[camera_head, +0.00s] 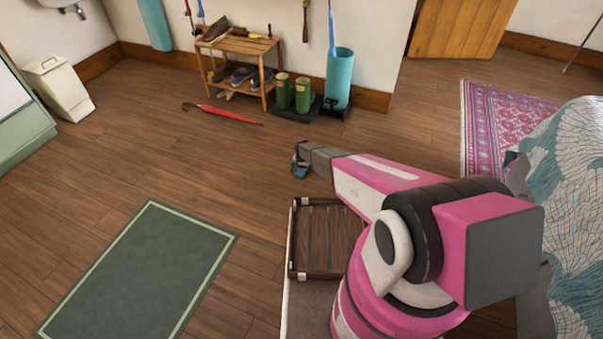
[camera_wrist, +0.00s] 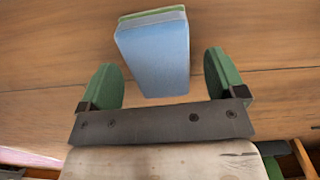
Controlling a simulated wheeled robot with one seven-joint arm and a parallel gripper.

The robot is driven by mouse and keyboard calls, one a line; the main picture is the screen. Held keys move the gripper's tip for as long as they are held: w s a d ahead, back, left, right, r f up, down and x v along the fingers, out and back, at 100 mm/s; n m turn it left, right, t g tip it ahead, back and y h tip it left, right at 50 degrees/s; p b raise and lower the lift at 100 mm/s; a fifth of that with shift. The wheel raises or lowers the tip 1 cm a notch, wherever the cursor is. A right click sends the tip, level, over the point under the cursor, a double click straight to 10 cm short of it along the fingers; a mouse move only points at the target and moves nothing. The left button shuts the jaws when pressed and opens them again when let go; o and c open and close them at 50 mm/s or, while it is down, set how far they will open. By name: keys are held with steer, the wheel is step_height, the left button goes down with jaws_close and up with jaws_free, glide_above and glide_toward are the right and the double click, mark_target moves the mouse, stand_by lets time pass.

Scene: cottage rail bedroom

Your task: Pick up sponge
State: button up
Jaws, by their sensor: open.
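The sponge is a light blue block with a green layer at its far edge (camera_wrist: 153,50). In the wrist view it appears over the wooden floor, centred between my gripper's fingers, with its near end reaching down between them in the picture. My gripper (camera_wrist: 163,72) is open, with a green finger on either side and a visible gap to the sponge on both sides. The frames do not show clearly how far the sponge is below the fingertips. In the head view a small blue patch, likely the sponge (camera_head: 300,171), shows at my gripper (camera_head: 298,158), partly hidden by it.
A wooden tray (camera_head: 291,240) is beside my arm's base. A green rug (camera_head: 150,270) lies at left, and a red umbrella (camera_head: 222,114) lies on the floor near the shoe rack (camera_head: 240,47). A bed (camera_head: 575,190) stands at right. Floor around my gripper is mostly clear.

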steer(key=shift+f, duration=0.7)
steer(key=shift+c, duration=0.3)
steer(key=c, duration=0.9)
steer(key=shift+r, duration=0.15)
steer(key=shift+c, duration=0.2)
steer(key=shift+r, duration=0.8)
step_height(320, 180, up, 2)
steer(key=shift+s+r, duration=0.1)
steer(key=shift+r, duration=0.05)
steer(key=s+r, duration=0.7)
steer(key=s, duration=0.4)
steer(key=shift+s+a, duration=0.2)
steer(key=shift+s, duration=0.05)
